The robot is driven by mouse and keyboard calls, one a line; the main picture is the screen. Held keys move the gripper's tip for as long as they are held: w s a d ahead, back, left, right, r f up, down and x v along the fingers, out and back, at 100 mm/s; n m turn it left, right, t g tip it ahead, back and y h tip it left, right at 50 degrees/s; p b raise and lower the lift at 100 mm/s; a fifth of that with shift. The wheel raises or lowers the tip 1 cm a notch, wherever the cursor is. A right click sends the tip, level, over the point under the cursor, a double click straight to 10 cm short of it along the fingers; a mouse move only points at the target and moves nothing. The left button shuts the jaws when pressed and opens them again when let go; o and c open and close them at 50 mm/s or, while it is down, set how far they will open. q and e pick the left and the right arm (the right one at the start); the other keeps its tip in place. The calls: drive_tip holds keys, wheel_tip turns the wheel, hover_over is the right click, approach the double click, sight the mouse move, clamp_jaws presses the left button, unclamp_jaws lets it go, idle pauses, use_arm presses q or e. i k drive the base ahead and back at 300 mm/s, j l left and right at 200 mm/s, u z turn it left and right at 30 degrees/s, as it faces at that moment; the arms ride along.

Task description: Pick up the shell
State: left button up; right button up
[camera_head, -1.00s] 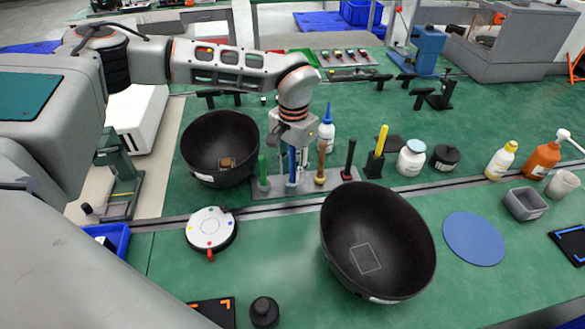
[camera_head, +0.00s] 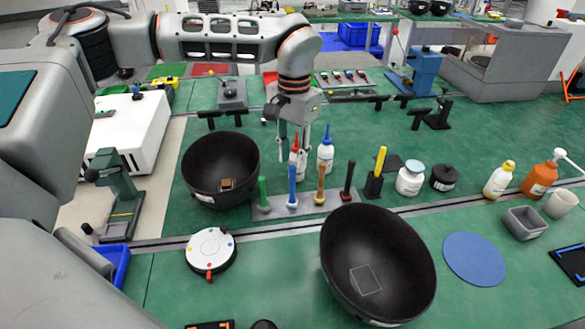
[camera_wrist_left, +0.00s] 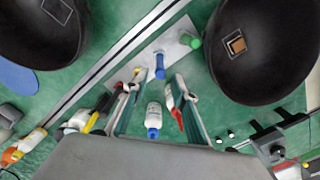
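Two black bowl-shaped shells show in the head view. The nearer, larger-looking shell (camera_head: 395,245) stands tilted at the front centre, with a square outline inside. The other shell (camera_head: 207,155) is farther back left, with a small brown square part (camera_head: 226,184) in it. In the left wrist view the shells show at upper left (camera_wrist_left: 28,45) and upper right (camera_wrist_left: 262,75). My left gripper (camera_head: 294,142) points down behind the tool stand, between and apart from both shells. Its fingers (camera_wrist_left: 158,108) are spread with nothing gripped. My right gripper is out of view.
A grey stand (camera_head: 266,211) with several coloured-handled tools lies between the shells. White bottles (camera_head: 325,156) stand close to my left gripper. A round white disc device (camera_head: 211,250) sits front left. A blue disc (camera_head: 474,250) lies flat to the right.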

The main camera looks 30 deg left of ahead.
sight(380, 269)
drive_tip(key=k, duration=1.5)
